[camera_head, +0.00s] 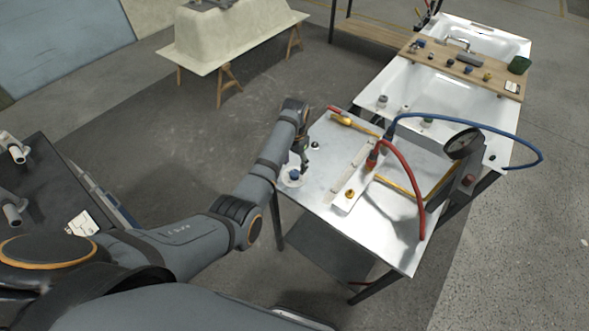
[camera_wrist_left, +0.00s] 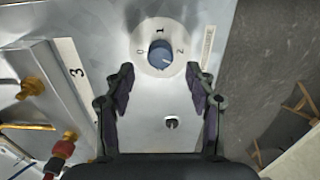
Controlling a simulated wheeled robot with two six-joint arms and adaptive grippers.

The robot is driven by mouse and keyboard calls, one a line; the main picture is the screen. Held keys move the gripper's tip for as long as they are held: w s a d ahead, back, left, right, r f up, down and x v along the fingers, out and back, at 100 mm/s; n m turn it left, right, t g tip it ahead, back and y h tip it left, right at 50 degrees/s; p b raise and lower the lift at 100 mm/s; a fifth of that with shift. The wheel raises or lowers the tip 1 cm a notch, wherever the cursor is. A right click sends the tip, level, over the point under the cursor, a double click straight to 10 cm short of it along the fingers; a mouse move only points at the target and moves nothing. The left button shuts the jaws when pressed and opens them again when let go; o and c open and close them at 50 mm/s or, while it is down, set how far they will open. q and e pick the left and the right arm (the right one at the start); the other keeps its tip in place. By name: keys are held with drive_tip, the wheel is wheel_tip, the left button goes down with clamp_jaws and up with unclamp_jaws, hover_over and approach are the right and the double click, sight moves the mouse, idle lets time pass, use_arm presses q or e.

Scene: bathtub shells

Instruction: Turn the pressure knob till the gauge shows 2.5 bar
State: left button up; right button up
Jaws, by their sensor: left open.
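The blue pressure knob (camera_wrist_left: 158,53) sits on a round white dial (camera_wrist_left: 143,66) marked 0, 1 and 2 in the left wrist view. A small pale mark shows on the knob's lower right. In the head view the knob (camera_head: 294,173) is at the metal table's left edge. My left gripper (camera_head: 304,160) is open over it. In the wrist view its fingers (camera_wrist_left: 160,78) are spread to either side, just short of the knob, with nothing between them. The round gauge (camera_head: 462,143) stands at the table's right side; its reading is too small to tell. My right gripper is out of view.
The metal table (camera_head: 385,235) carries a manifold block (camera_head: 349,188) with red, blue and yellow hoses. A small dark fitting (camera_wrist_left: 171,123) is near the knob. A white bathtub (camera_head: 455,100) with a wooden board (camera_head: 470,68) stands behind. Bare floor lies left of the table.

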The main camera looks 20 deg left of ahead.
sight(295, 173)
use_arm(q)
wheel_tip(295, 173, down, 5)
drive_tip(key=shift+r, duration=0.15)
drive_tip(key=c, duration=1.2)
drive_tip(key=shift+o, duration=0.2)
drive_tip(key=shift+r+m+p, duration=0.3)
drive_tip(key=shift+m+p, duration=0.2)
drive_tip(key=shift+p, duration=0.3)
drive_tip(key=shift+f+m, duration=0.1)
drive_tip(key=shift+m, duration=0.2)
drive_tip(key=shift+f, duration=0.15)
